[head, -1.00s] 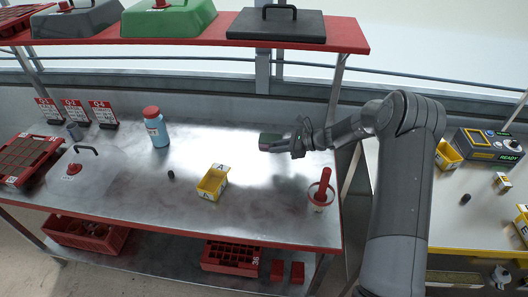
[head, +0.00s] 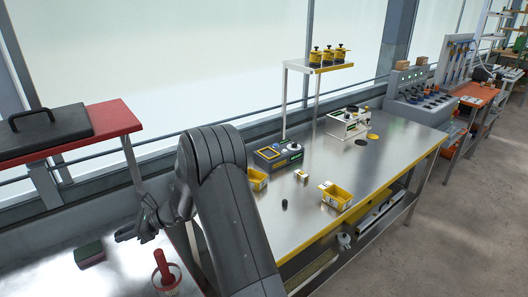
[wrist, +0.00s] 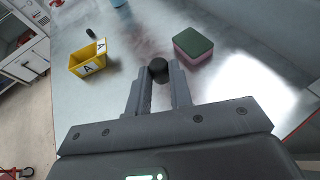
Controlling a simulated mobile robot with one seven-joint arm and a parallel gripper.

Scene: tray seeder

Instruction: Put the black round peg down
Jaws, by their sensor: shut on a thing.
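My gripper (head: 124,236) is over the left metal table in the head view. In the wrist view its two fingers are shut on a black round peg (wrist: 158,66), whose dark round end shows between the fingertips. The peg is too small to make out in the head view. I cannot tell from these frames whether it touches the tabletop (wrist: 225,100). Another small black cylinder (wrist: 91,33) lies on the table beyond the yellow bin in the wrist view. A similar dark piece (head: 284,204) stands on the right, yellow-edged table.
A green and pink sponge-like block (wrist: 192,45) lies just right of my fingertips. A yellow bin marked A (wrist: 88,58) stands to the left. A red-handled tool (head: 163,266) sits in a pot near the gripper. A red shelf (head: 115,122) is above.

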